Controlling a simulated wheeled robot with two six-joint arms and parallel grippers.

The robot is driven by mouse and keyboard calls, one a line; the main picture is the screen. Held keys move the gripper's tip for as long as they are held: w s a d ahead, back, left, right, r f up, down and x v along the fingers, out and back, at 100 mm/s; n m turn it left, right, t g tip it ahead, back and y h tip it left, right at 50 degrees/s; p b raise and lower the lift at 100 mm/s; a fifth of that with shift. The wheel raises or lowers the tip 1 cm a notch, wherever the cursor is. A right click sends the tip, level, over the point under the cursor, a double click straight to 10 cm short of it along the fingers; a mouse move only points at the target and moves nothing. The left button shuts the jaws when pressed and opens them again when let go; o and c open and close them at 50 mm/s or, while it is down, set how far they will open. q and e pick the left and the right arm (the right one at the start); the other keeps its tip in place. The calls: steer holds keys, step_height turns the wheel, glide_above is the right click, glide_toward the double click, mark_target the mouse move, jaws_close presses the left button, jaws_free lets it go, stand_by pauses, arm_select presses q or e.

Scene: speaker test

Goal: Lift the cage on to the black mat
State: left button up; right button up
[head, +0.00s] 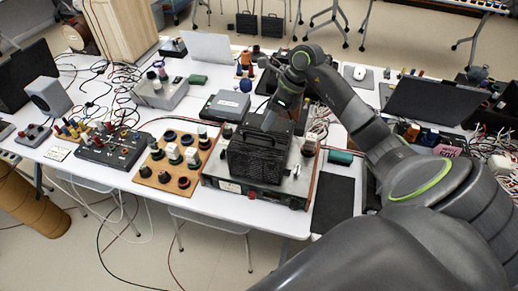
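The cage (256,164) is a black slotted box that stands upright on top of a grey metal unit (215,180) near the table's front edge. The black mat (333,207) lies flat on the table just right of that unit, and its visible part is bare. My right gripper (268,124) points down at the top of the cage. Its fingertips are small and dark against the black cage, so I cannot tell whether they hold it. My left gripper is out of view.
A wooden board with several round parts (177,165) lies left of the unit. A green box (340,157) sits behind the mat. My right arm covers the table's right front.

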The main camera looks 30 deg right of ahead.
mark_target(262, 132)
steer(key=shift+a+f+p, duration=0.2)
steer(key=shift+f+p, duration=0.15)
steer(key=shift+f, duration=0.05)
steer(key=p+x, duration=0.2)
steer(key=x, duration=0.2)
steer(key=shift+w+f, duration=0.1)
steer(key=shift+f, duration=0.25)
steer(key=shift+c, duration=0.3)
jaws_close()
stand_by(0.6)
